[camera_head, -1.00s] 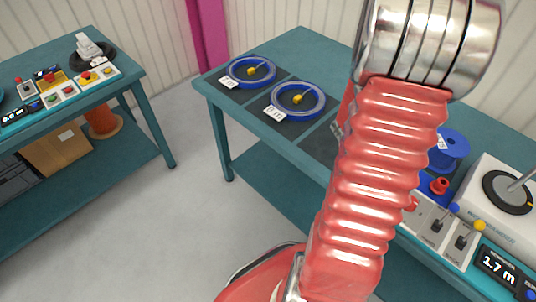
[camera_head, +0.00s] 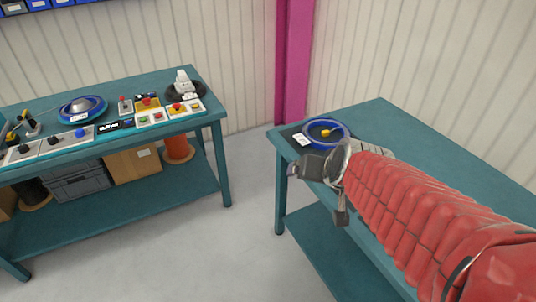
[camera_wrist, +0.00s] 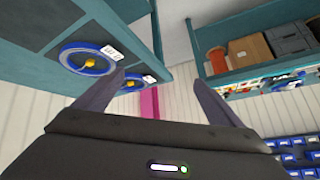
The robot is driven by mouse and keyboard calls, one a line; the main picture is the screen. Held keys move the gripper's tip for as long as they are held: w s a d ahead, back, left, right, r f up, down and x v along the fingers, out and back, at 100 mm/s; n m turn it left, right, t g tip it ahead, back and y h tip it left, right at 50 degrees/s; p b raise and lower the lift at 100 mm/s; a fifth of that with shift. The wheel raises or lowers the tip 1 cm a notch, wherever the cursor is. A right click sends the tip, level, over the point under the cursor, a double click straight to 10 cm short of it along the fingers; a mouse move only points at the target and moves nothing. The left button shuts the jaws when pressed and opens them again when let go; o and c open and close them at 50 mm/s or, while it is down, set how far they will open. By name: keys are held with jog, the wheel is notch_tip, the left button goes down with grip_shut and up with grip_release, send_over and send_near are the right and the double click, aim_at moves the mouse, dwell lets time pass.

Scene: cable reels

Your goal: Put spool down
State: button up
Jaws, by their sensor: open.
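A blue ring-shaped spool (camera_head: 340,127) with a yellow hub lies flat on a dark pad at the far left corner of the right bench (camera_head: 385,118). The wrist view, which is upside down, shows two such spools, the near one (camera_wrist: 65,60) and a farther one (camera_wrist: 131,90), each with a white tag. The second spool is hidden in the head view, probably behind my arm. My gripper (camera_head: 318,190) is open, with nothing between its fingers (camera_wrist: 160,100). It is near the bench's left edge, apart from the spools.
The left bench (camera_head: 50,109) carries another blue spool (camera_head: 82,104), buttons, switches and a display. Below are a cardboard box (camera_head: 134,164), an orange reel (camera_head: 178,150) and grey crates (camera_head: 80,183). Clear floor (camera_head: 235,230) lies between the benches. A magenta post (camera_head: 294,60) stands behind.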

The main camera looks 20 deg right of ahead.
jog(key=s+a+r+n+g, duration=0.1)
jog(key=s+a+n, duration=0.1)
jog(key=s+a, duration=0.2)
jog(key=s+a+r+n+g+y, duration=0.1)
jog(key=s+a+n, duration=0.1)
jog(key=s+a, duration=0.3)
jog(key=s, duration=0.4)
jog(key=shift+n+g, duration=0.4)
jog(key=shift+r, duration=0.1)
jog(key=shift+c, duration=0.6)
